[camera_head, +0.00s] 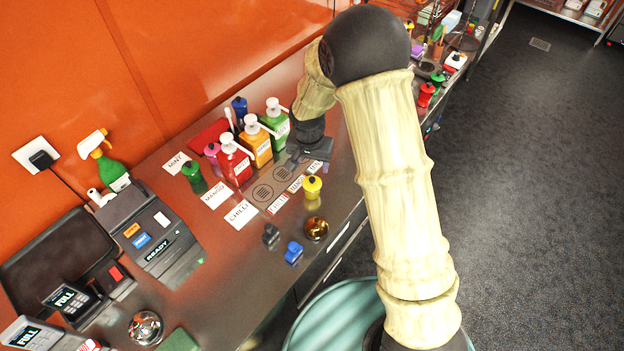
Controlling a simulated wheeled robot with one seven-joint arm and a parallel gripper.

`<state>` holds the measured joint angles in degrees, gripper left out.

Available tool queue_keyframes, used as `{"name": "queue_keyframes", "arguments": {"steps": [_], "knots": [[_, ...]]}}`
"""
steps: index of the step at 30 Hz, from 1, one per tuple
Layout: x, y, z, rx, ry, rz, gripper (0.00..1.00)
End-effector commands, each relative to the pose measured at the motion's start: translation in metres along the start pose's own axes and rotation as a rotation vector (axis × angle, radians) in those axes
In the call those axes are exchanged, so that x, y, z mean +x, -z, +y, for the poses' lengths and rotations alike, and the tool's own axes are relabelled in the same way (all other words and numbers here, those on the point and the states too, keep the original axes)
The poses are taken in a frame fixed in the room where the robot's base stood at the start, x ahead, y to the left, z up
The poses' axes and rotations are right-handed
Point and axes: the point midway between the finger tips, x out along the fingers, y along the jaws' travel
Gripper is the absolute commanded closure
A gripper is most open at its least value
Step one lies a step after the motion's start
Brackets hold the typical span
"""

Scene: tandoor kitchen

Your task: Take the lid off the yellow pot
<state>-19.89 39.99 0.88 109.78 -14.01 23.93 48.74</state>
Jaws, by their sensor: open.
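The small yellow pot (312,190) stands on the brown counter, right of the row of white name cards. A small dark knob shows on its top, so its lid appears to be on. My gripper (318,151) hangs over the counter behind the yellow pot, near the bottles, and is apart from the pot. It is open. Its fingers are small and dark in this view, and I see nothing held between them.
Red, orange and green pump bottles (255,140) stand left of my gripper.

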Motion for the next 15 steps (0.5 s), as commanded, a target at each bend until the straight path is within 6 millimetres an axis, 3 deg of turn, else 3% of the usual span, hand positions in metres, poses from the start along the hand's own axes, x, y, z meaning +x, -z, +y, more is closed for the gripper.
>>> {"name": "queue_keyframes", "arguments": {"steps": [6, 15], "knots": [[0.025, -0.001, 0.000, -0.001, -0.001, -0.002, 0.40], [0.029, 0.000, 0.000, -0.001, 0.001, 0.000, 0.40]]}}
